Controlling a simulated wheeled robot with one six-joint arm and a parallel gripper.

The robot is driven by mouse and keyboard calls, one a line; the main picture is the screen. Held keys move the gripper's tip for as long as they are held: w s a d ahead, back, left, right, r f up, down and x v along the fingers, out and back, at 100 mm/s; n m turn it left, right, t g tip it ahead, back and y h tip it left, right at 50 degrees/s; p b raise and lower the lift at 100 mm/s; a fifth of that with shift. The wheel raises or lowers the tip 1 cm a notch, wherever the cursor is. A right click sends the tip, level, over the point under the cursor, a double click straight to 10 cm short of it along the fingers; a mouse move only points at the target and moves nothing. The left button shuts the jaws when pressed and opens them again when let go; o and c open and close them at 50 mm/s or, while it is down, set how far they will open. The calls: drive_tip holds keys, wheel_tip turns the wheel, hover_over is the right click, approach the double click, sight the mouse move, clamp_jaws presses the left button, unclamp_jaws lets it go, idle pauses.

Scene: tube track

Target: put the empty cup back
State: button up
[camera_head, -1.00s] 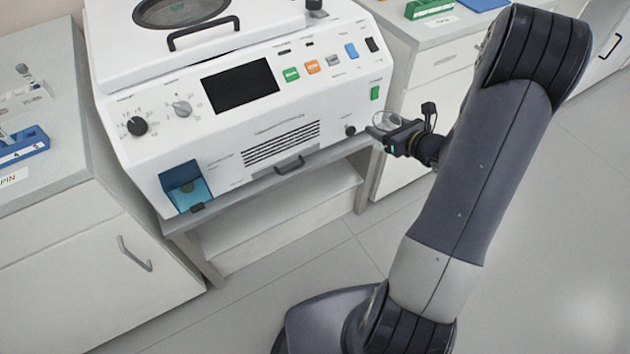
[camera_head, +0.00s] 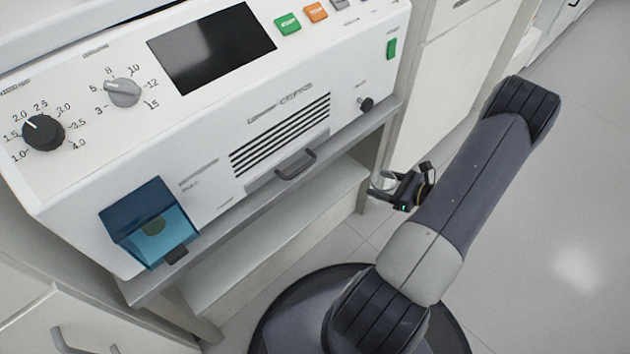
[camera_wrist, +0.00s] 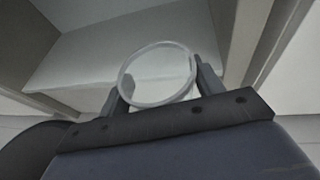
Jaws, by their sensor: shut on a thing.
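A clear, round cup (camera_head: 383,181) is held in my gripper (camera_head: 386,187), in front of the white machine's lower right side. In the wrist view the cup (camera_wrist: 157,47) shows its pale ring-shaped rim between the two dark fingers of my gripper (camera_wrist: 160,78). I see the shelf through it and no contents. My gripper is shut on the cup.
The white machine (camera_head: 215,190) has knobs, a dark screen and a drawer handle (camera_head: 296,165). It rests on a grey stand (camera_head: 357,139) with an open, bare lower shelf (camera_head: 290,225). Cabinets stand on both sides. The floor to the right (camera_head: 540,220) is clear.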

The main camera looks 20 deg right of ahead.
drive_tip(key=shift+f, duration=0.55)
drive_tip(key=shift+w+a+f, duration=0.1)
drive_tip(key=shift+w+a, duration=0.15)
drive_tip(key=shift+w+a+r+b+x, duration=0.15)
drive_tip(key=shift+r+b+x, duration=0.3)
drive_tip(key=shift+b+x, duration=1.6)
drive_tip(key=shift+w+r+b+x, duration=0.15)
drive_tip(key=shift+r+b+x, duration=0.25)
drive_tip(key=shift+x, duration=3.35)
drive_tip(key=shift+w+a+r+b+x, duration=0.15)
drive_tip(key=shift+r+b+x, duration=0.65)
drive_tip(key=shift+x, duration=2.1)
drive_tip(key=shift+d+f+b, duration=0.1)
drive_tip(key=shift+f+b, duration=0.2)
drive_tip(key=shift+f, duration=0.2)
drive_tip(key=o, duration=0.9)
drive_tip(key=shift+r, duration=0.1)
drive_tip(key=shift+o, duration=0.2)
